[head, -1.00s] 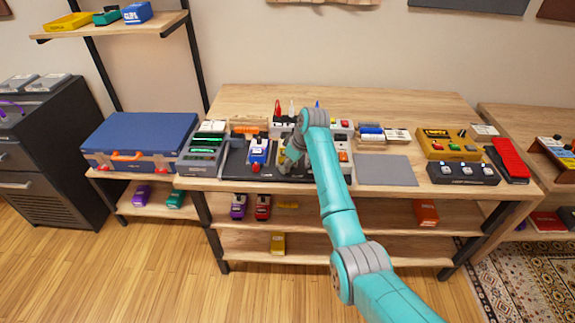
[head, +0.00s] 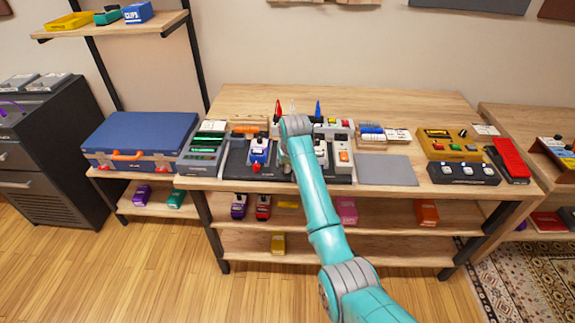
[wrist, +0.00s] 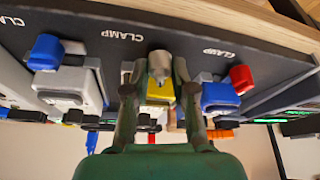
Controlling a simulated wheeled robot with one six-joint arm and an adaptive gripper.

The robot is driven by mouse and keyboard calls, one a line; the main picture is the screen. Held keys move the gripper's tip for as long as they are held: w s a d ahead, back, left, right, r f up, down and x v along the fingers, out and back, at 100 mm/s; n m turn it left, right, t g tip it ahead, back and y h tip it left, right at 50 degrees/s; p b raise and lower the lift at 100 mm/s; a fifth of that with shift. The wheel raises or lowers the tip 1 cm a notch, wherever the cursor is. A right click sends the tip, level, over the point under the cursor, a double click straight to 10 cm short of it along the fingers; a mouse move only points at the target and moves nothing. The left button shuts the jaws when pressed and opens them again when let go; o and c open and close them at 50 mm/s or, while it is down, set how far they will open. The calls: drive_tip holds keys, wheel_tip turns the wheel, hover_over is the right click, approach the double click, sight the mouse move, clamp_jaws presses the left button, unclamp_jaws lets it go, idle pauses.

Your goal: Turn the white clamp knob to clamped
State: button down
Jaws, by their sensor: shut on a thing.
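In the wrist view my gripper (wrist: 157,72) has its two fingers on either side of the white clamp knob (wrist: 160,64), which looks pale grey here, and is shut on it. The knob sits at the edge of a dark board (wrist: 215,40), near a printed CLAMP label, in front of a yellow pedal (wrist: 158,92). I cannot read the knob's turn angle. In the head view my arm hides the knob and the gripper; the dark board (head: 233,165) shows beside it.
A blue clamp knob (wrist: 46,50) and a red one (wrist: 241,78) flank the white one in the wrist view. A blue pedal (head: 260,150) stands left of my arm. The grey mat (head: 386,170) to the right is clear.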

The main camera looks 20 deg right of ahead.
drive_tip(key=shift+m+h, duration=0.7)
drive_tip(key=shift+m, duration=0.8)
drive_tip(key=c, duration=1.2)
unclamp_jaws()
drive_tip(key=shift+c, duration=0.2)
drive_tip(key=v, duration=1.2)
drive_tip(key=shift+w+a, duration=0.1)
drive_tip(key=shift+w, duration=0.1)
